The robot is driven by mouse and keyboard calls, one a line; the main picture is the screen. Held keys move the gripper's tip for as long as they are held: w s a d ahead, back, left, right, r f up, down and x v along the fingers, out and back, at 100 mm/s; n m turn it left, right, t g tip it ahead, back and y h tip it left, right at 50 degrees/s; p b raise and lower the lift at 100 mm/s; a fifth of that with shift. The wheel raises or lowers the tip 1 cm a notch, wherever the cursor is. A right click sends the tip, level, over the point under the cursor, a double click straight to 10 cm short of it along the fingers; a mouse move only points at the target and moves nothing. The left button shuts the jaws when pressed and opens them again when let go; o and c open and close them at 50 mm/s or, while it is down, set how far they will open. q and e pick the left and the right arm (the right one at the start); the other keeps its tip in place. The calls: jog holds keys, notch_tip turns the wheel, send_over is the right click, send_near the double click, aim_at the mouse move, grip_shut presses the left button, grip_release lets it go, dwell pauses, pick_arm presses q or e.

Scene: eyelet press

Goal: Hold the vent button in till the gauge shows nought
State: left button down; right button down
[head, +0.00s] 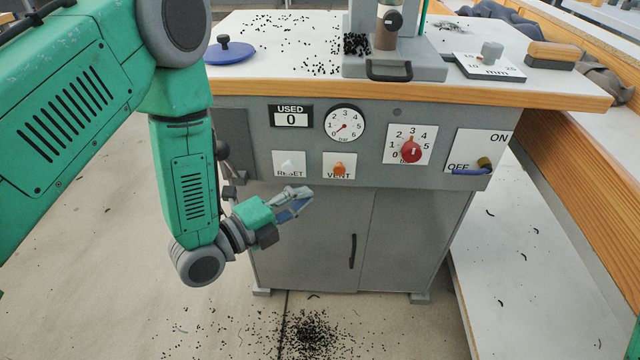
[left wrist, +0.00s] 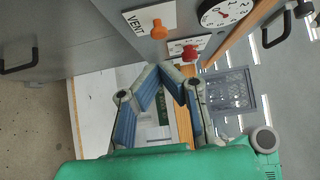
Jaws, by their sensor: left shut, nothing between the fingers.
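The orange vent button (head: 339,170) stands out from its white VENT plate on the press's grey front; it also shows in the left wrist view (left wrist: 159,30). The round gauge (head: 344,123), marked in bar, is above it. Its red needle points to the lower left, near the low end of the scale; the exact reading is too small to tell. My left gripper (head: 304,201) is shut and empty, below and left of the vent button and apart from it. Its blue-padded fingers (left wrist: 164,78) show in the left wrist view. My right gripper is not in view.
The white RESET button (head: 289,165) is left of the vent button. The red regulator knob (head: 411,150) and blue-handled ON/OFF switch (head: 470,171) are to the right. The wooden bench edge (head: 440,92) overhangs the panel. A cabinet handle (head: 352,251) is below.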

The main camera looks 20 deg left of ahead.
pick_arm(q)
jog(key=v, duration=0.3)
jog(key=shift+s+p, duration=0.35)
jog(key=shift+s, duration=0.05)
jog(key=shift+a, duration=0.15)
jog(key=shift+f, duration=0.1)
